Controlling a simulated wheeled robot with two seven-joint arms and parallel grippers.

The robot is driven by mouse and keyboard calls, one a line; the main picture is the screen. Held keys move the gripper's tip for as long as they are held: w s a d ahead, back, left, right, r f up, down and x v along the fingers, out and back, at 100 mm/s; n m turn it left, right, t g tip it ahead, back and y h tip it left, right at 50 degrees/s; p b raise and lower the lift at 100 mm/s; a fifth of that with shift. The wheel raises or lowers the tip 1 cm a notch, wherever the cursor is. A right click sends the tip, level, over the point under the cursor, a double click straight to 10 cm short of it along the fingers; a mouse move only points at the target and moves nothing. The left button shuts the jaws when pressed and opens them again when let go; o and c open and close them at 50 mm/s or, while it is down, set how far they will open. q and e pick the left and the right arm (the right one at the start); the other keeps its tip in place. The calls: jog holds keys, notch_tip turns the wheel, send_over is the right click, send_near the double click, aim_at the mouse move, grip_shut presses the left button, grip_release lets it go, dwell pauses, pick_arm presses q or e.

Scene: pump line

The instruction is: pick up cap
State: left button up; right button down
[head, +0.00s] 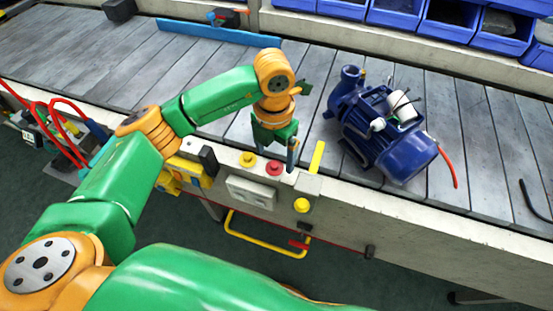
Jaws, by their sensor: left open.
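My left gripper (278,157) points down at the front edge of the conveyor, its two fingers apart with nothing visible between them. A red round knob (274,168) shows just below and between the fingertips; I cannot tell whether they touch it. A yellow round knob (247,159) lies to its left, and another yellow knob (302,205) is lower on the front face. A blue pump (385,130) lies on the slats to the right of the gripper. I cannot tell for sure which piece is the cap. My right gripper is not in view.
A yellow strip (318,157) lies right of the gripper on the conveyor edge. A grey socket plate (251,192) and a yellow handle (262,238) are on the front. Blue bins (397,13) stand at the back. The left slats are largely clear.

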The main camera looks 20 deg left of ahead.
aim_at(275, 165)
pick_arm(q)
jog(key=f, duration=0.4)
jog(key=shift+w+a+f, duration=0.1)
jog(key=shift+w+a, duration=0.05)
jog(key=shift+w, duration=0.1)
jog(key=c, duration=1.4)
